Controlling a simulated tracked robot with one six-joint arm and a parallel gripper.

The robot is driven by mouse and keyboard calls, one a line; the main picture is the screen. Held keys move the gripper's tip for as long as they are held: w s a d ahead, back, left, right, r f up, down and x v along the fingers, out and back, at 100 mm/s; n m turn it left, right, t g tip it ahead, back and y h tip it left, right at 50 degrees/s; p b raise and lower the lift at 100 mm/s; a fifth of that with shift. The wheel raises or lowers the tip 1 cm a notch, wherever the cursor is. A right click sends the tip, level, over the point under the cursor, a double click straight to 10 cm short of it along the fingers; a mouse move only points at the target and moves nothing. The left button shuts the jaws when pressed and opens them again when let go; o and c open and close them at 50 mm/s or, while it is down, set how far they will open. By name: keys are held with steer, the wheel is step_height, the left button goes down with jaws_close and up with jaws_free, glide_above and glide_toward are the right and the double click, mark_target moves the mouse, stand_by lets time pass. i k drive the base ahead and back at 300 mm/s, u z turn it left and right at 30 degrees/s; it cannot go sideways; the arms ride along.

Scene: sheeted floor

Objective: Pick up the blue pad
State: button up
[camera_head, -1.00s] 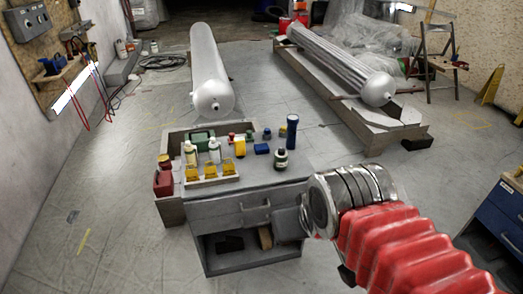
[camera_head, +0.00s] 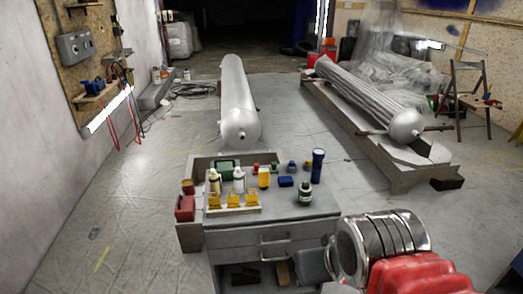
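A small blue block (camera_head: 286,181), which looks like the blue pad, lies flat on the grey workbench top (camera_head: 325,203). It sits between a yellow item on its left and a dark blue cylinder on its right. My arm comes in from the lower right, with red bellows and metal rings. My gripper (camera_head: 313,264) appears only as a grey shape at the arm's end, in front of the bench and below its top. It is apart from the blue block. Its fingers cannot be made out.
A dark blue upright cylinder (camera_head: 318,165) and a dark green jar (camera_head: 304,193) stand near the block. A light tray (camera_head: 233,209) with yellow items is at the bench's front left. A red can (camera_head: 185,208) stands at the left.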

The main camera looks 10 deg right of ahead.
mark_target(283, 181)
steer(key=z, duration=2.15)
steer(key=i, duration=1.2)
steer(key=u, duration=0.45)
